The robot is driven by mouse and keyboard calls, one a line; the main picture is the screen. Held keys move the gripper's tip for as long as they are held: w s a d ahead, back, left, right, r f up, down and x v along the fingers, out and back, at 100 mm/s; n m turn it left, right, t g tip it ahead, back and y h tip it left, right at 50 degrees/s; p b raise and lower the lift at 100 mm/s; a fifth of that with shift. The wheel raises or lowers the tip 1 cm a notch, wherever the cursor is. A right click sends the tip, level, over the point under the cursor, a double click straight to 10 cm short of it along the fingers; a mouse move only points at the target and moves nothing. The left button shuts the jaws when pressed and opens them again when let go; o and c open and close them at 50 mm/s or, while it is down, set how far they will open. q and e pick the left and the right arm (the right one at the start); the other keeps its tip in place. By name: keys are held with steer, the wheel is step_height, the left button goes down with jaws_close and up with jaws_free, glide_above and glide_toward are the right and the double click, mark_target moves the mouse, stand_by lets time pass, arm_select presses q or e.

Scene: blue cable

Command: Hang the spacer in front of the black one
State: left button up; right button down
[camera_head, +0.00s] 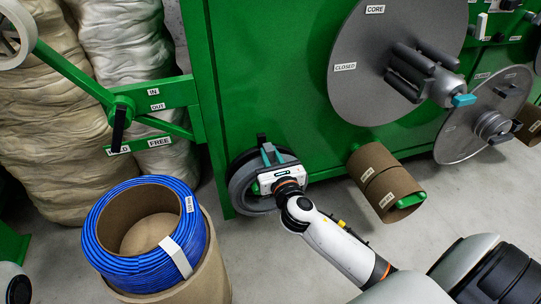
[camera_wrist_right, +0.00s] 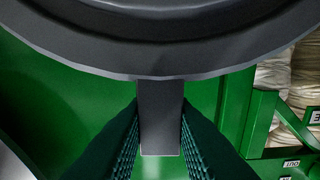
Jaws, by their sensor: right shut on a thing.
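A dark grey round spacer (camera_head: 241,188) with a straight tab is low against the green machine's front in the head view. In the right wrist view its broad rim (camera_wrist_right: 160,55) fills the top, and its tab (camera_wrist_right: 160,118) points down between my fingers. My right gripper (camera_head: 268,156) is shut on that tab; it also shows in the right wrist view (camera_wrist_right: 160,150). My left gripper is not in view.
A large grey disc (camera_head: 365,75) is above. A blue cable coil (camera_head: 120,265) sits on a cardboard drum at the lower left. Floor is open between the drum and the machine.

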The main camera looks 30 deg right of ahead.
steer(key=shift+f, duration=0.4)
stand_by(0.4)
stand_by(0.4)
steer(key=c, duration=1.2)
jaws_free()
steer(key=shift+o, duration=0.2)
steer(key=shift+o, duration=0.3)
steer(key=shift+f, duration=0.1)
steer(key=o, duration=0.7)
